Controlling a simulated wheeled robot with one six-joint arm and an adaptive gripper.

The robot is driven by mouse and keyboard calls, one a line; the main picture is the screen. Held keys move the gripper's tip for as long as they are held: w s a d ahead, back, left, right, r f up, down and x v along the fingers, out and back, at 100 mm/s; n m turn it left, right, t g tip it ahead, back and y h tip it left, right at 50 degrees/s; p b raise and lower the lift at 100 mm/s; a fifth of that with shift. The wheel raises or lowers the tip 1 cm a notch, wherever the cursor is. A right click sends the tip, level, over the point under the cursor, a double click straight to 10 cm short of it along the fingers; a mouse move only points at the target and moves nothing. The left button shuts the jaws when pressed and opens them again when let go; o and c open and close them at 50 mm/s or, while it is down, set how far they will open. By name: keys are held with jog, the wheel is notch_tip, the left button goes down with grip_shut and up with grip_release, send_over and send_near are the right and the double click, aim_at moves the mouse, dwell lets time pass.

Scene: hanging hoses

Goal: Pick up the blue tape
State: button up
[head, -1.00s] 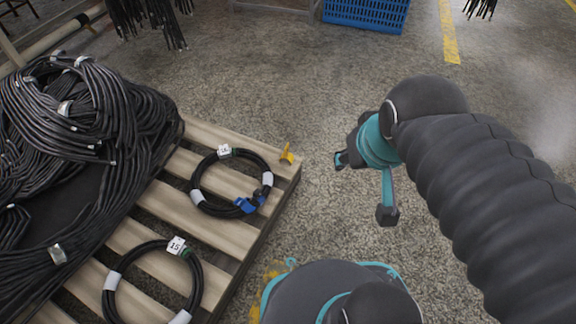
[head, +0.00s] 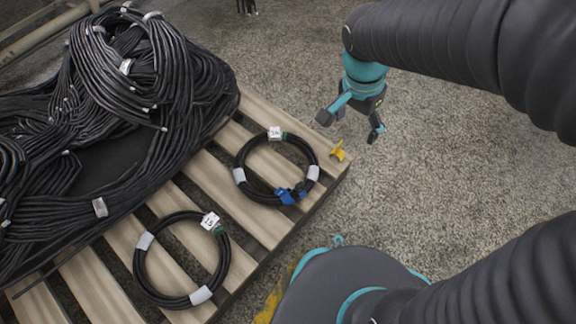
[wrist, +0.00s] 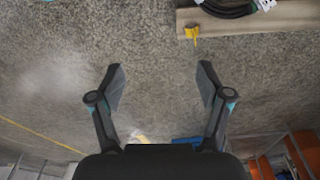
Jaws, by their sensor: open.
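A small blue piece (head: 290,194), which I take for the blue tape, is on the lower right part of a black hose coil (head: 242,160) on the wooden pallet. I cannot tell whether it is wrapped around the hose or lies on it. My gripper (head: 350,127) is open and empty beyond the pallet's far right corner, apart from the blue piece. In the wrist view its two fingers (wrist: 160,78) are spread above bare floor, and the blue piece is not clearly visible.
A yellow piece (head: 338,151) sits at the pallet's corner, close to my gripper. A second black coil (head: 140,262) lies nearer on the pallet (head: 262,222). A large heap of black hoses (head: 165,75) covers its left side. The floor to the right is clear.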

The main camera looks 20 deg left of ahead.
jog(key=a+f+m+g+h, duration=0.1)
jog(key=a+f+m+h, duration=0.15)
jog(key=a+f, duration=0.75)
jog(key=m+h+p, duration=0.2)
jog(key=m, duration=0.1)
send_near(285, 190)
jog(key=x, duration=0.3)
jog(key=b+x, duration=0.1)
jog(key=x, duration=0.3)
jog(key=b+x, duration=0.1)
jog(key=x, duration=0.3)
jog(key=shift+s+a+f, duration=0.15)
jog(key=shift+a+f, duration=0.1)
jog(key=shift+f, duration=0.05)
jog(key=c, duration=0.9)
jog(key=shift+r, duration=0.5)
notch_tip(285, 190, up, 4)
jog(key=shift+f, duration=0.2)
jog(key=w+d+r, duration=0.2)
jog(key=d+r, duration=0.1)
jog(key=d, duration=0.2)
jog(key=w+d+r+p, duration=0.1)
jog(key=w+d+r, duration=0.1)
jog(key=d, duration=0.3)
jog(key=shift+w+d+r, duration=0.35)
jog(key=shift+r, duration=0.4)
